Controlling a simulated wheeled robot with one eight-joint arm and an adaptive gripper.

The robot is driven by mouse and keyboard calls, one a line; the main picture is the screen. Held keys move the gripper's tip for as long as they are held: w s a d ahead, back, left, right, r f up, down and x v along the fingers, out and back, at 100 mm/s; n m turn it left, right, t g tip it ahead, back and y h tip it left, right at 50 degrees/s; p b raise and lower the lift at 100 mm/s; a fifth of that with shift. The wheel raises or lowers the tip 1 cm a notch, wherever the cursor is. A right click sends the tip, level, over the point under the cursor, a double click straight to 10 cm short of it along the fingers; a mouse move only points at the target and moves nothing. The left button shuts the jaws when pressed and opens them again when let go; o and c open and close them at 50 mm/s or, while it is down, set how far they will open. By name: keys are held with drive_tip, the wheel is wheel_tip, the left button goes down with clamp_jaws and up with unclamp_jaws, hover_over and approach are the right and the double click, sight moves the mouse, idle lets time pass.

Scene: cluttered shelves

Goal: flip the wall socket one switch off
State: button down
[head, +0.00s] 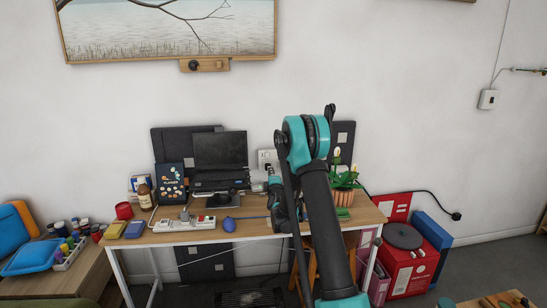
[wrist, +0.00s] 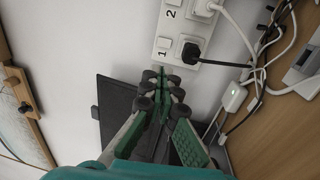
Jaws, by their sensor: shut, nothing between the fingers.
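The white wall socket (wrist: 178,32) is in the wrist view at top centre, with numbers 1 and 2 on its face. A black plug (wrist: 190,51) sits beside number 1 and a white plug (wrist: 205,8) beside number 2. The switch near number 1 is too small to read as on or off. My gripper (wrist: 163,84) is shut and empty, its tips close to the socket's lower end by number 1; I cannot tell whether they touch. In the head view the socket (head: 265,156) is partly hidden by my arm, with my gripper (head: 274,178) just in front.
White cables and an adapter (wrist: 234,97) run right of the socket. A dark panel (wrist: 115,108) is behind the fingers. In the head view a desk (head: 245,230) holds a laptop (head: 220,152), a power strip (head: 184,224) and a flower pot (head: 343,196) close to my arm.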

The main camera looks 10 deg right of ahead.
sight(267, 154)
drive_tip(key=shift+w+d, duration=0.1)
drive_tip(key=shift+d, duration=0.1)
drive_tip(key=w, duration=0.4)
drive_tip(key=w+r, duration=0.1)
drive_tip(key=w, duration=0.8)
drive_tip(key=shift+w+r, duration=0.3)
drive_tip(key=shift+w, duration=0.15)
